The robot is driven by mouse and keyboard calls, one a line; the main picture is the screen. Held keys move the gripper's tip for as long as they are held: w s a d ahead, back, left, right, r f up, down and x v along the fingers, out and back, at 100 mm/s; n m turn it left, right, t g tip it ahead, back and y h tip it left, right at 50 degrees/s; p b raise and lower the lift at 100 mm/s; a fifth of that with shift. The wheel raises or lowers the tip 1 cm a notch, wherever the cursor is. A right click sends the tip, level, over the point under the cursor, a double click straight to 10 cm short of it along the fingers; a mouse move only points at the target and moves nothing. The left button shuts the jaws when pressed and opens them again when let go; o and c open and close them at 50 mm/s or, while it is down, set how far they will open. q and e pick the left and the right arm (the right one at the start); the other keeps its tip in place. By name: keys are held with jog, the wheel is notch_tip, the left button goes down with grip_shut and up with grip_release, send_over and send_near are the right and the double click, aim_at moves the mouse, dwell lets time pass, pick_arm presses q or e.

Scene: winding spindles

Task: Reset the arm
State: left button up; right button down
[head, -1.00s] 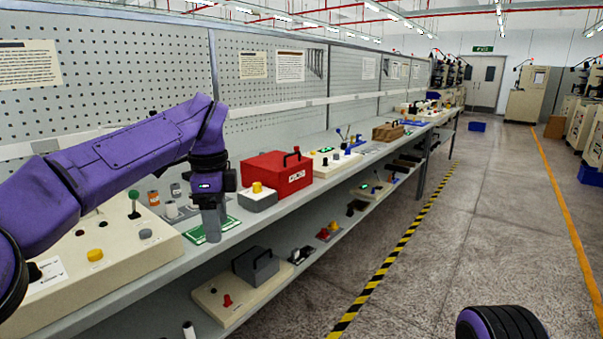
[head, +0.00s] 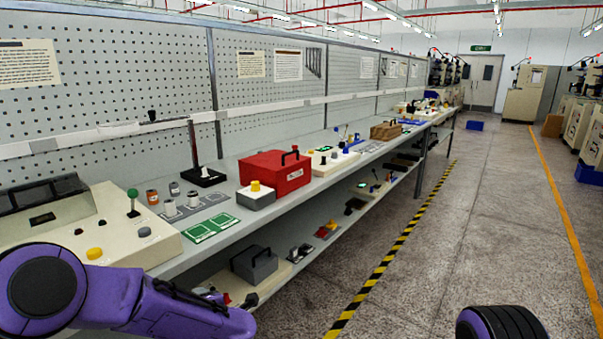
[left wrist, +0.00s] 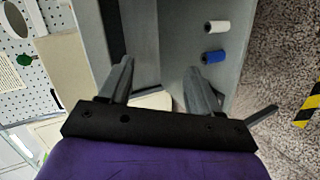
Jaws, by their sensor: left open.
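My left arm (head: 150,305) lies low across the bottom left of the head view, in front of the bench. Its gripper is out of sight in that view. In the left wrist view my left gripper (left wrist: 158,78) is open, its two grey fingers apart with nothing between them. A white spool (left wrist: 217,27) and a blue spool (left wrist: 213,57) lie beyond the right finger on a grey surface. My right gripper is not in view.
A control console (head: 115,240) with knobs stands on the bench at left, beside a black stand (head: 203,176). A red toolbox (head: 275,173) sits farther right. A lower shelf holds a grey box (head: 254,264). The floor at right is open.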

pick_arm(q)
jog(key=s+f+m+g+h, duration=0.2)
jog(key=s+f+m+h, duration=0.3)
jog(key=s+f+m, duration=1.15)
jog(key=s+a+f+g, duration=0.2)
jog(key=s+a+f, duration=0.1)
jog(key=s, duration=0.8)
jog(key=s+a+f+m+g, duration=0.1)
jog(key=s+f, duration=0.3)
jog(key=s, duration=0.8)
jog(key=shift+s+a+f+g, duration=0.15)
jog(key=shift+a+f+g, duration=0.05)
jog(key=shift+a+g, duration=0.65)
